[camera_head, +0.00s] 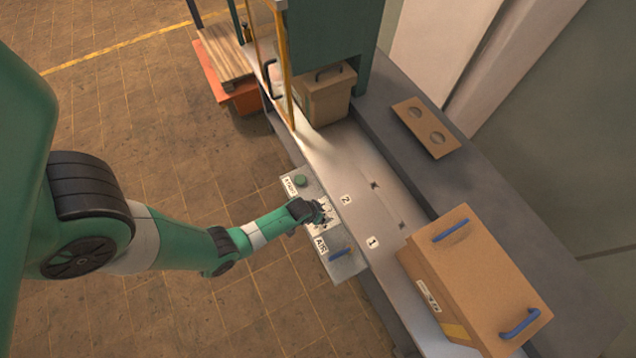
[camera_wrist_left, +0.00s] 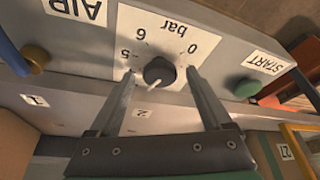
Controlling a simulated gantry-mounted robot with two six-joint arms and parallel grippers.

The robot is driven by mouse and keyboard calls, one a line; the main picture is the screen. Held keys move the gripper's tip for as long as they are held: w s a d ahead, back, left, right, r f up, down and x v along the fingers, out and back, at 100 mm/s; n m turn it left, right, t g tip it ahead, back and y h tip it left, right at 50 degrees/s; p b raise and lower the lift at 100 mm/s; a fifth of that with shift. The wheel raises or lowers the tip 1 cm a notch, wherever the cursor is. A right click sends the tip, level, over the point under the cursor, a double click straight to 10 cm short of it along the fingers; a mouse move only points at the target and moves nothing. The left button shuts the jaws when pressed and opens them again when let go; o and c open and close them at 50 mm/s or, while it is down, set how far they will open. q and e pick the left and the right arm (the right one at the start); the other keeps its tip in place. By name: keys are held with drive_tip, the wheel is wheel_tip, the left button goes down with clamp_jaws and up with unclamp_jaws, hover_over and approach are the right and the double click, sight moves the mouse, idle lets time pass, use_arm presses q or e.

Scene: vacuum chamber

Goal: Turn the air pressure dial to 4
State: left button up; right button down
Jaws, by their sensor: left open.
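The air pressure dial (camera_wrist_left: 159,71) is a dark round knob with a white pointer on a white scale plate marked "bar" (camera_wrist_left: 180,27). The scale appears upside down in the left wrist view; 0, 5 and 6 are readable. The pointer aims down and slightly left in that view, and the figure it aims at cannot be read. My left gripper (camera_wrist_left: 160,74) is open, one finger on each side of the knob, with gaps visible. In the head view my left gripper (camera_head: 322,213) covers the dial on the control panel (camera_head: 312,249). My right gripper is not in view.
A green START button (camera_head: 300,180) and a blue-handled AIR lever (camera_head: 340,254) flank the dial. A brown box with blue handles (camera_head: 475,285) stands on the bench (camera_head: 380,200) to the right. Another box (camera_head: 325,95) stands at the back. The floor left of the panel is clear.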

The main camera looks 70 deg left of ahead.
use_arm(q)
clamp_jaws()
drive_tip(key=shift+a+r+m+h+p, duration=0.15)
drive_tip(key=shift+m+h+p, duration=0.2)
drive_tip(key=shift+m, duration=0.45)
drive_tip(key=m+h, duration=0.1)
drive_tip(key=m, duration=0.2)
drive_tip(key=shift+t, duration=0.4)
unclamp_jaws()
